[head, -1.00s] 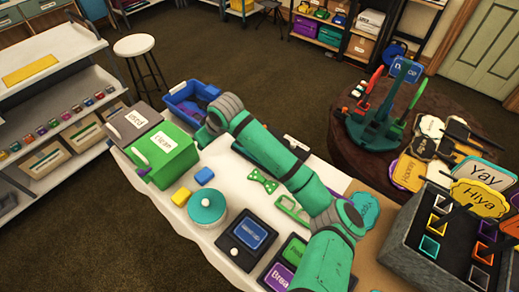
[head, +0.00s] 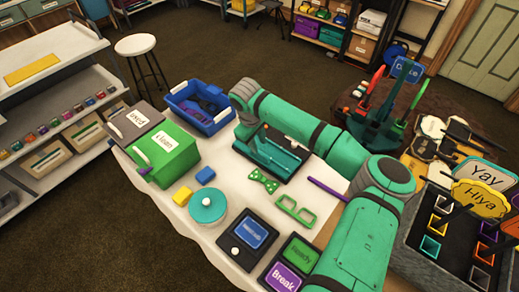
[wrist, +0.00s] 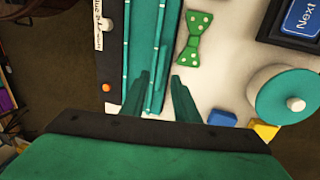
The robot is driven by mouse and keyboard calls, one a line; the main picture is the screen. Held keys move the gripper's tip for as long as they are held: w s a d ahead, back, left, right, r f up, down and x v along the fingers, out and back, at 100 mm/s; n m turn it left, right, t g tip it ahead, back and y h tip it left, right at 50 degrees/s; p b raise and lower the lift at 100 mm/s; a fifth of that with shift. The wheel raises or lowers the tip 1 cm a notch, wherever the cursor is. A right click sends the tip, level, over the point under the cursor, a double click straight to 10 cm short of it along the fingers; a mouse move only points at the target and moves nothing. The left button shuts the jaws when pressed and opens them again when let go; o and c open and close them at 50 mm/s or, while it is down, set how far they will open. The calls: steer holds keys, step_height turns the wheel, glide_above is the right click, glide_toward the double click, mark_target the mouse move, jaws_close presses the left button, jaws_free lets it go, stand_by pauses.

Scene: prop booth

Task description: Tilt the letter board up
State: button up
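A dark-framed board with a ribbed teal face (head: 275,153), which looks like the letter board, lies low on the white table at its far side. In the wrist view the board (wrist: 142,45) shows pale lines, a white label and an orange dot along its dark edge. My gripper (wrist: 160,75) is open, its two fingers apart over the board's near right part. I cannot tell whether a finger touches it.
A green polka-dot bow tie (head: 264,181) and green glasses (head: 295,210) lie close to the board. A teal-lidded pot (head: 207,207), a green box (head: 168,153) and a dark-framed blue sign (head: 250,234) share the table. A blue bin (head: 200,110) stands beyond it.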

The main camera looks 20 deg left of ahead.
mark_target(260, 152)
steer(key=shift+w+d+f, duration=0.1)
steer(key=shift+w+f, duration=0.15)
steer(key=shift+f, duration=1)
steer(key=shift+w+f, duration=0.25)
steer(key=shift+f, duration=1)
jaws_close()
